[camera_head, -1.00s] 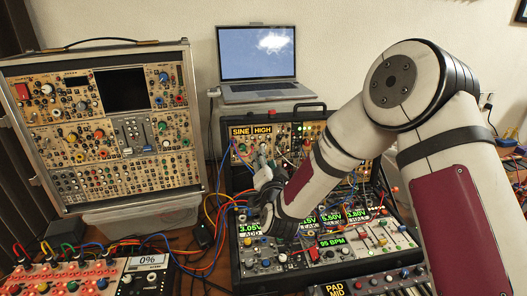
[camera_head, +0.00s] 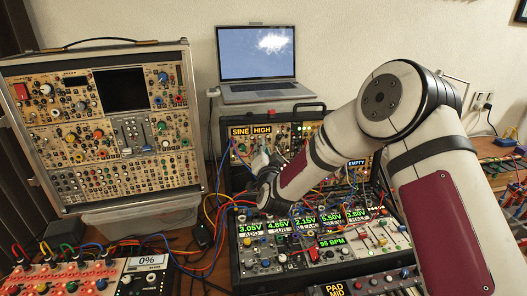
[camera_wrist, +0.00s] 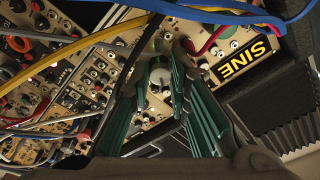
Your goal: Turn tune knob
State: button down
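A modular synth case (camera_head: 233,270) stands at the centre, with a small panel marked SINE (camera_head: 240,131) on its upper rack. My gripper (camera_head: 258,158) is at the left part of that rack, just below the SINE and HIGH labels. In the wrist view, my gripper (camera_wrist: 163,62) has its two green-edged fingers apart. A pale round knob (camera_wrist: 158,78) shows between them, close to the SINE label (camera_wrist: 243,58). I cannot tell whether the fingers touch it. No tune lettering is readable, so I cannot confirm which knob it is.
Patch cables (camera_wrist: 205,15) cross close to the fingers. A laptop (camera_head: 258,65) stands behind the case. A tall synth case (camera_head: 70,150) is at left, and a red-panelled unit (camera_head: 60,275) at front left. My forearm hangs over the case's right side.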

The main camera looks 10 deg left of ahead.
jog(key=shift+n, duration=0.5)
jog(key=shift+d+n+y+b, duration=0.1)
jog(key=shift+n+y+b, duration=0.6)
jog(key=shift+n, duration=2)
jog(key=c, duration=1.5)
grip_release()
jog(key=v, duration=1.2)
jog(key=shift+r, duration=0.1)
